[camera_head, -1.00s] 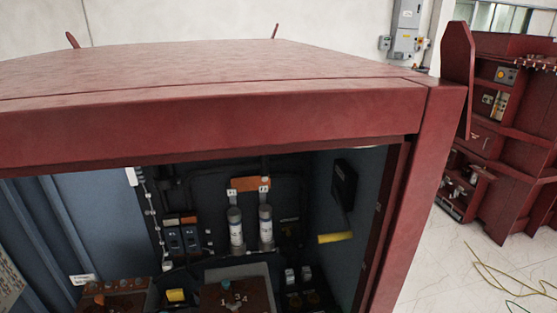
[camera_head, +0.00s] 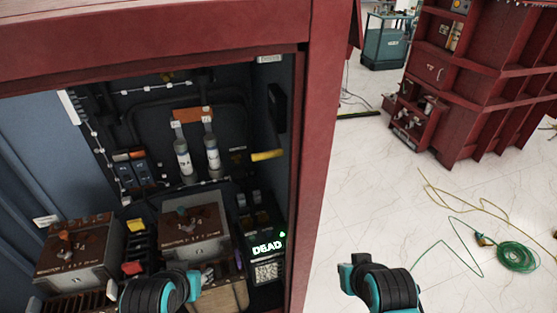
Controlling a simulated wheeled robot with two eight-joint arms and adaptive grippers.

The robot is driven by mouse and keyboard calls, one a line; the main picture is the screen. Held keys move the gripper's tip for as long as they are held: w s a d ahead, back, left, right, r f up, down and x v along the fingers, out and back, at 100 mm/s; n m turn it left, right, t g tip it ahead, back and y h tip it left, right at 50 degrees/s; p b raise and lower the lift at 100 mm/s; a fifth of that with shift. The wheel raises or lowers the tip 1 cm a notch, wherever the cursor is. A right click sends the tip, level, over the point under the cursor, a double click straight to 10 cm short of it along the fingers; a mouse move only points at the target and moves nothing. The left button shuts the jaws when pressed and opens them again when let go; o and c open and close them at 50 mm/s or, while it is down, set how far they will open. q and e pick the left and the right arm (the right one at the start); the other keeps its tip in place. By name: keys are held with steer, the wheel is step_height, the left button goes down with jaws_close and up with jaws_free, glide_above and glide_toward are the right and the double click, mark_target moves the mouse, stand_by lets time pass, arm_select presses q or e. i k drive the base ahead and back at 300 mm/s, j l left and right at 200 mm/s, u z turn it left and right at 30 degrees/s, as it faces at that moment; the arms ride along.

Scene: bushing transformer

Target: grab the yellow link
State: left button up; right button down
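A yellow bar (camera_head: 267,155) sticks out from the right inner wall of the red cabinet, below a black box. A small yellow block (camera_head: 136,225) sits lower, between two brown-topped boxes. I cannot tell which of them is the link. My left gripper (camera_head: 196,282) is at the bottom of the cabinet opening, below both yellow things and apart from them. My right gripper (camera_head: 348,276) is outside the cabinet, right of its red post. The fingers of both are too small and hidden to tell open from shut.
The red cabinet post (camera_head: 325,150) stands between my arms. Inside are two grey cylinders (camera_head: 183,158), a brown-topped box (camera_head: 190,230), a red block (camera_head: 132,268) and a display reading DEAD (camera_head: 267,247). A green cable coil (camera_head: 515,255) lies on open floor at right.

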mark_target(137, 225)
steer(key=u, duration=1.25)
steer(key=i+j, duration=0.1)
steer(key=j, duration=0.25)
steer(key=i+j+u, duration=0.15)
steer(key=j, duration=0.2)
steer(key=i+j, duration=0.1)
steer(key=j, duration=0.25)
steer(key=i+j+u, duration=0.15)
steer(key=j, duration=0.15)
